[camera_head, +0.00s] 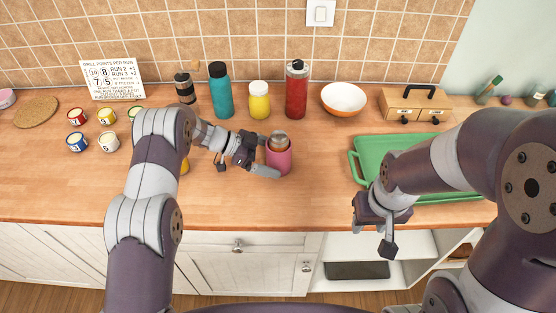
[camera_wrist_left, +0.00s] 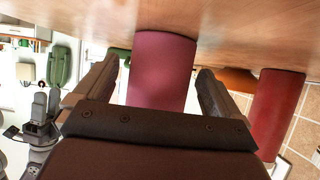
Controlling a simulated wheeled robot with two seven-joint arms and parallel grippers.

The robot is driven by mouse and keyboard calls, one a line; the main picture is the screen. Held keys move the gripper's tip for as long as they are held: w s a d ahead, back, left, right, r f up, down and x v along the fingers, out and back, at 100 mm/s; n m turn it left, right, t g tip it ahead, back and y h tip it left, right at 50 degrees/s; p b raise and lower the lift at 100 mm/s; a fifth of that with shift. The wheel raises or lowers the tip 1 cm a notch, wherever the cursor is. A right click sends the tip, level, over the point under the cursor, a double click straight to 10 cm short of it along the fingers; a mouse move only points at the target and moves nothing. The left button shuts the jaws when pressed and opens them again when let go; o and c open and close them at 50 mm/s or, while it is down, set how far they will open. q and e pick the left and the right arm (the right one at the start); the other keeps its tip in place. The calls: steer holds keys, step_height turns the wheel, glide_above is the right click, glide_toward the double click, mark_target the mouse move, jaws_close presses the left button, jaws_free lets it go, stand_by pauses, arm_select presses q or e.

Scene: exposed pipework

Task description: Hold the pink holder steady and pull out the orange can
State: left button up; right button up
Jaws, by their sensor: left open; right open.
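The pink holder (camera_head: 278,159) stands upright on the wooden counter in the middle of the head view. The orange can (camera_head: 279,141) sits inside it, with only its upper part showing above the rim. My left gripper (camera_head: 268,155) is open, with its fingers around the sides of the holder. In the left wrist view the pink holder (camera_wrist_left: 161,70) lies between the two open fingers, with gaps showing on both sides. The can is not clearly visible there. My right gripper (camera_head: 372,228) is open and empty in front of the counter's front edge, to the right of the holder.
A green tray (camera_head: 362,178) lies to the right. A teal bottle (camera_head: 221,92), a yellow jar (camera_head: 259,100), a red bottle (camera_head: 297,90) and an orange-white bowl (camera_head: 343,99) stand behind. Several small paint cups (camera_head: 107,117) are at left. The counter between holder and tray is clear.

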arm_select(q)
steer(key=shift+w+d+f, duration=0.1)
steer(key=shift+d+f, duration=0.2)
steer(key=shift+d, duration=0.35)
stand_by(0.8)
steer(key=c, duration=0.8)
stand_by(0.4)
